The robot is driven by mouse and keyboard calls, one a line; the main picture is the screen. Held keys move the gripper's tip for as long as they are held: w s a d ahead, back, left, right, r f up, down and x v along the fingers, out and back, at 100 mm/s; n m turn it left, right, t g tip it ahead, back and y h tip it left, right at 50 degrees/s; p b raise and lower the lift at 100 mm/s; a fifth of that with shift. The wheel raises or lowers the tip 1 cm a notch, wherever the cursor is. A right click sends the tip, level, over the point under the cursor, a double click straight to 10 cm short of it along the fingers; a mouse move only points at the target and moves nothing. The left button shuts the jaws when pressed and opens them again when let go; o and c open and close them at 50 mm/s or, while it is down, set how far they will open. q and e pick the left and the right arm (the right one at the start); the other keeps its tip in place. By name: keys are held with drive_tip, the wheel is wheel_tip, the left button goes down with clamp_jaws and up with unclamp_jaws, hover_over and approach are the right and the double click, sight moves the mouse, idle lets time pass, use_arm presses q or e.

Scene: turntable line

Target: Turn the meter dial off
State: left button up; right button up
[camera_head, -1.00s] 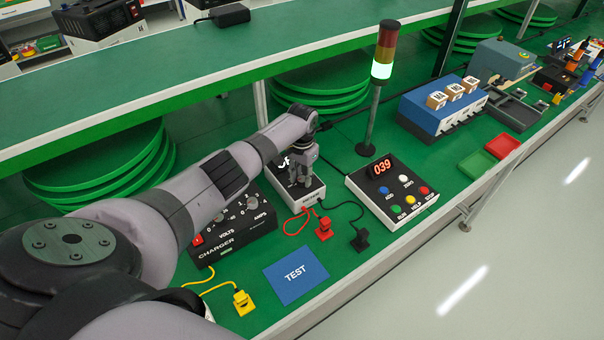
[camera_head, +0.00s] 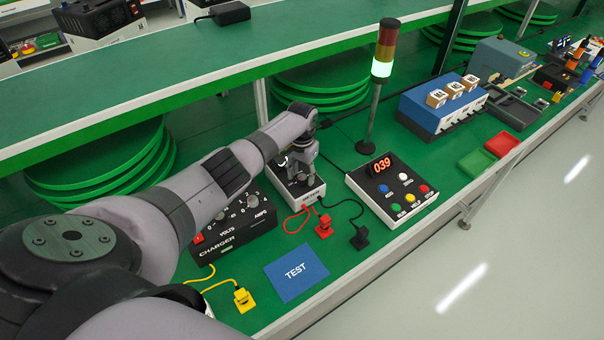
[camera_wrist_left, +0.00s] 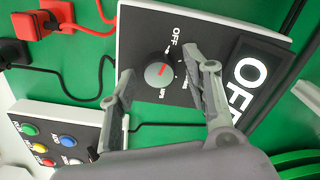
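The meter (camera_head: 312,193) is a pale box with a dark face on the green bench, mostly behind my left gripper (camera_head: 301,172) in the head view. In the left wrist view its round grey dial (camera_wrist_left: 158,74) with a red mark lies between the fingers of my left gripper (camera_wrist_left: 166,76). The fingers are spread wide, with gaps to the dial on both sides. The meter's display (camera_wrist_left: 252,82) reads OFF. An OFF label is printed on the face near the dial. My right gripper is not in view.
A black charger (camera_head: 235,228) stands left of the meter and a button panel (camera_head: 376,205) with a red 039 readout right of it. Red (camera_head: 323,227) and black (camera_head: 359,238) plugs lie in front. A blue TEST mat (camera_head: 297,273) lies nearer. A signal lamp (camera_head: 382,60) stands behind.

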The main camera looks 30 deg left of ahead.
sight(302, 177)
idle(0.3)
use_arm(q)
wheel_tip(302, 177, up, 12)
idle(0.5)
idle(0.4)
